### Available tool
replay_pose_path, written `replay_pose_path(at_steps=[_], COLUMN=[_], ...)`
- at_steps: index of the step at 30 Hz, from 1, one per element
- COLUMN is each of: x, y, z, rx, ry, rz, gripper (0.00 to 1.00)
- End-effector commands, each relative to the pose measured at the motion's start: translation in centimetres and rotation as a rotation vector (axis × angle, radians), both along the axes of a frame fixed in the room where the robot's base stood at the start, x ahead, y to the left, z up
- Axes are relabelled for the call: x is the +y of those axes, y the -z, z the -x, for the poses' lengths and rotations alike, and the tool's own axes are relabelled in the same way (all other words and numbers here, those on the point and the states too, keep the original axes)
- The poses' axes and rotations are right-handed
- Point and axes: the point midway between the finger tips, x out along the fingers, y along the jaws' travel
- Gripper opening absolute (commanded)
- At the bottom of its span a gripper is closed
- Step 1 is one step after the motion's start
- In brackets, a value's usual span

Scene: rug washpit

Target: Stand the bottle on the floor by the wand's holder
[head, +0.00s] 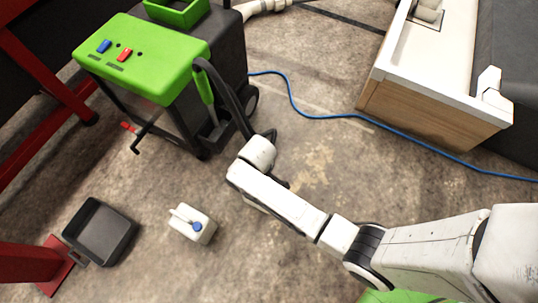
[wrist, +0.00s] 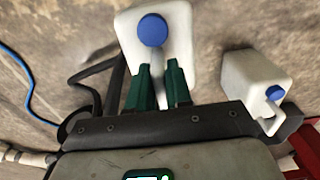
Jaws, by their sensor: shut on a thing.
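My gripper (wrist: 160,80) is shut on the handle of a white bottle with a blue cap (wrist: 125,20) in the wrist view. In the head view my own arm hides the gripper and this bottle. The wand (head: 204,88), with a green grip and black hose, stands in its dark holder (head: 213,135) on the side of the green-topped machine (head: 150,62). My arm's end is just right of the holder in the head view. I cannot tell whether the held bottle touches the floor.
A second white bottle with a blue cap (head: 193,224) stands on the floor; it also shows in the wrist view (wrist: 248,72). A dark tray (head: 101,232) lies at lower left. A blue cable (head: 330,117) crosses toward the wooden-sided unit (head: 425,115). Floor below the holder is clear.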

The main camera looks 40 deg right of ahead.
Motion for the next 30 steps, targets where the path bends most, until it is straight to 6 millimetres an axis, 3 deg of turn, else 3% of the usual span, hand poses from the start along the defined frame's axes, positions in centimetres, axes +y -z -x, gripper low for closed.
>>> replay_pose_path(at_steps=[7,15,28,29,30], x=[0.6,0.8,0.8,0.8,0.7], y=[1.0,4.1,4.4,4.5,4.4], z=[-0.8,-0.9,-0.9,-0.7,-0.7], rx=[-0.005,-0.004,-0.004,-0.001,-0.001], ry=[-0.002,-0.001,-0.001,0.0,0.0], rz=[0.0,0.001,0.001,0.0,0.0], gripper=[0.0,0.0,0.0,0.22,0.26])
